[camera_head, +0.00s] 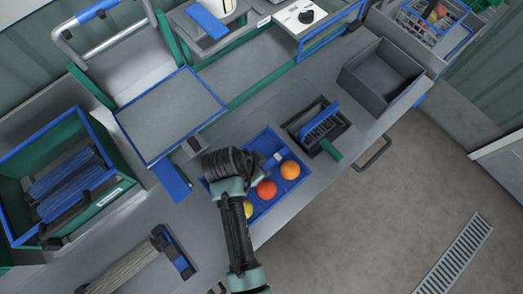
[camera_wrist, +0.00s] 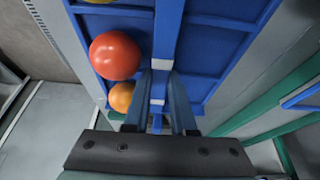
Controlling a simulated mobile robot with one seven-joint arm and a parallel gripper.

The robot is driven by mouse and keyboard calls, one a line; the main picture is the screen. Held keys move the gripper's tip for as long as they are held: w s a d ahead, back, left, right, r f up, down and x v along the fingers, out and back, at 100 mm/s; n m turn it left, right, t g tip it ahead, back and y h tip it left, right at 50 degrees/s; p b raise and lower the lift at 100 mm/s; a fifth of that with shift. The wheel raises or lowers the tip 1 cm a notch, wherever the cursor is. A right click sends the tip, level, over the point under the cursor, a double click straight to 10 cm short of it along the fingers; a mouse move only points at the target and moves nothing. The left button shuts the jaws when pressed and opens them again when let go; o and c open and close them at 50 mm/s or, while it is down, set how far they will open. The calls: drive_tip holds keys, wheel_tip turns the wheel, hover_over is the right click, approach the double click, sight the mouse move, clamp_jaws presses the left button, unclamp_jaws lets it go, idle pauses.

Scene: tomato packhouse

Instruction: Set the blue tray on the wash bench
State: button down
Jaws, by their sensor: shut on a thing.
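The blue tray (camera_head: 260,144) is a shallow divided tray over the grey bench's front part. Its right-hand row holds a yellow tomato (camera_head: 248,209), a red tomato (camera_head: 267,189) and an orange tomato (camera_head: 290,169). In the wrist view the tray (camera_wrist: 212,58) fills the middle, with the red tomato (camera_wrist: 115,55) and the orange one (camera_wrist: 121,97) left of a central bar. My gripper (camera_wrist: 164,82) is shut on that bar, one finger on each side. In the head view my wrist hides the tray's left part. I cannot tell whether the tray touches the bench.
A black holder with a blue brush (camera_head: 320,117) and an empty grey bin (camera_head: 383,76) stand right of the tray. A blue-rimmed grey panel (camera_head: 170,115) lies up-left. A green-and-blue crate (camera_head: 110,199) of dark blue items stands at far left. Floor is open at lower right.

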drive_tip(key=shift+f+b, duration=0.35)
drive_tip(key=shift+f, duration=0.15)
idle(0.4)
drive_tip(key=c, duration=0.7)
unclamp_jaws()
drive_tip(key=shift+c, duration=1.4)
wheel_tip(320, 180, up, 7)
drive_tip(key=p, duration=0.7)
